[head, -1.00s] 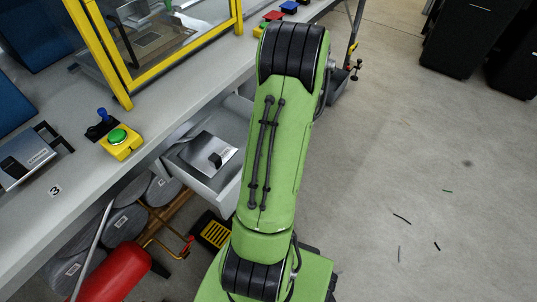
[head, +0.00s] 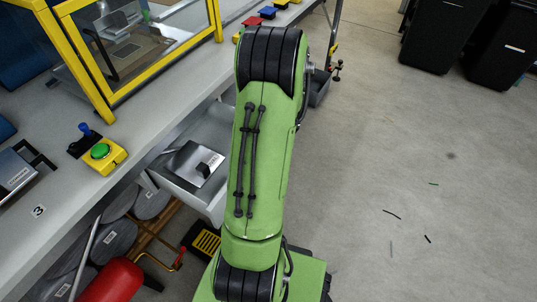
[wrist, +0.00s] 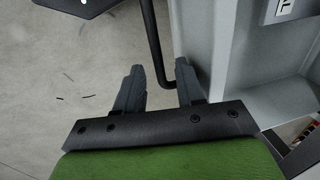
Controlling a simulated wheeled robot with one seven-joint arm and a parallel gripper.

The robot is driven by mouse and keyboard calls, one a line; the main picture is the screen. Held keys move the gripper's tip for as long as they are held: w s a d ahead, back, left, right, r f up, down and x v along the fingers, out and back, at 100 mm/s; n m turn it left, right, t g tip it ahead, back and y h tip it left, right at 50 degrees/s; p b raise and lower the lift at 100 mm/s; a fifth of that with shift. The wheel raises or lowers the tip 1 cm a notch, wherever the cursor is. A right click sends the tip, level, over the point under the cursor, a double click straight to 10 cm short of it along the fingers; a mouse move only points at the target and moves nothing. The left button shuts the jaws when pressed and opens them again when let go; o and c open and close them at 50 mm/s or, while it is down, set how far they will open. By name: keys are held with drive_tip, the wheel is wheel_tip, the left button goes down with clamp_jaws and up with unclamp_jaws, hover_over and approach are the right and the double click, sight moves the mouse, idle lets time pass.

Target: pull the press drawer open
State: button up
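A light grey drawer (head: 205,195) under the workbench stands partly out in the head view, with a flat metal piece (head: 190,163) with a black knob in it. My arm hides its right part. In the wrist view, a grey panel (wrist: 225,60) with a white label fills the right side, and a dark bent bar (wrist: 153,45) runs beside it down to between my fingers. My gripper (wrist: 160,68) is open, its fingers apart on either side of the bar's lower end. I cannot tell whether they touch it. The arm hides the gripper in the head view.
The workbench (head: 90,200) holds a yellow box with a green button (head: 101,155) and a yellow-framed enclosure (head: 120,95). A red cylinder (head: 112,283) and grey round containers lie below. Black bins (head: 445,40) stand at the upper right. The floor between is mostly clear.

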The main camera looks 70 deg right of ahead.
wheel_tip(320, 180, up, 15)
drive_tip(key=s+p, duration=0.2)
drive_tip(key=p, duration=0.2)
drive_tip(key=shift+s+a, duration=0.3)
drive_tip(key=shift+s, duration=0.05)
drive_tip(key=shift+f, duration=0.1)
drive_tip(key=w+a+r+n+p, duration=0.2)
drive_tip(key=w+a+r+n, duration=0.8)
drive_tip(key=w+a, duration=0.35)
drive_tip(key=s+a+r+n+t+p, duration=0.1)
drive_tip(key=a+r+n, duration=0.3)
drive_tip(key=a, duration=0.5)
drive_tip(key=s+a+r+n+t+p, duration=0.1)
drive_tip(key=a+r+n, duration=0.3)
drive_tip(key=a, duration=0.5)
drive_tip(key=shift+a+n+t, duration=0.3)
drive_tip(key=shift+n+t, duration=0.4)
drive_tip(key=shift+n, duration=0.5)
